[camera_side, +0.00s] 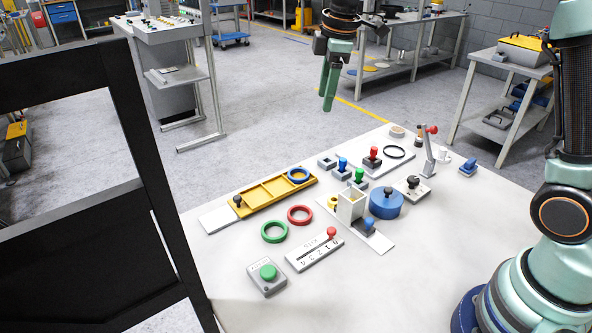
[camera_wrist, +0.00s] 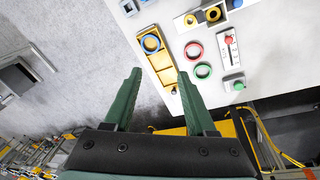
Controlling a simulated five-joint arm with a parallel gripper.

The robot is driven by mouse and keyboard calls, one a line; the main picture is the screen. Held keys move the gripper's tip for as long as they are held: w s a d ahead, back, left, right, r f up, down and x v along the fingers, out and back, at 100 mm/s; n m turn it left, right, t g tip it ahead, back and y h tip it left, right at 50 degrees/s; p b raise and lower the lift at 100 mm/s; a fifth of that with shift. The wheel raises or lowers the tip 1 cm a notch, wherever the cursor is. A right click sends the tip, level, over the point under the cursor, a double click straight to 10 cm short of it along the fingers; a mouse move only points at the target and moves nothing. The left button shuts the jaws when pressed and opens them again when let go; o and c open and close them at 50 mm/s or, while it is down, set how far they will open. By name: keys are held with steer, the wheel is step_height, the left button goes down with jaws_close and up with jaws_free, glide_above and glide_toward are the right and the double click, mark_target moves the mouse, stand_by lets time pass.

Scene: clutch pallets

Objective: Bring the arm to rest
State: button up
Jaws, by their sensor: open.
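My gripper (camera_side: 329,92) hangs in the air beyond the far edge of the white table (camera_side: 420,275), fingers pointing down. Its two green fingers are apart with nothing between them; they also show apart in the wrist view (camera_wrist: 160,75). A yellow tray (camera_side: 268,191) lies on the table with a blue ring (camera_side: 298,181) at its far end. A red ring (camera_side: 299,224) and a green ring (camera_side: 273,241) lie flat on the table beside the tray. My gripper touches none of these.
A red-knobbed slider plate (camera_side: 313,251) and a green-button box (camera_side: 268,277) sit near the front. A blue drum (camera_side: 386,207), an upright open box (camera_side: 350,209) and several small handled blocks crowd the middle. A dark frame (camera_side: 135,110) stands at left. Floor under my gripper looks clear.

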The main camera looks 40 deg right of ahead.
steer(key=s+m+t, duration=0.3)
steer(key=s+m, duration=0.8)
steer(key=s, duration=0.8)
steer(key=shift+s+d+f+m, duration=0.15)
steer(key=shift+d+f+m, duration=0.1)
steer(key=shift+f+m, duration=0.2)
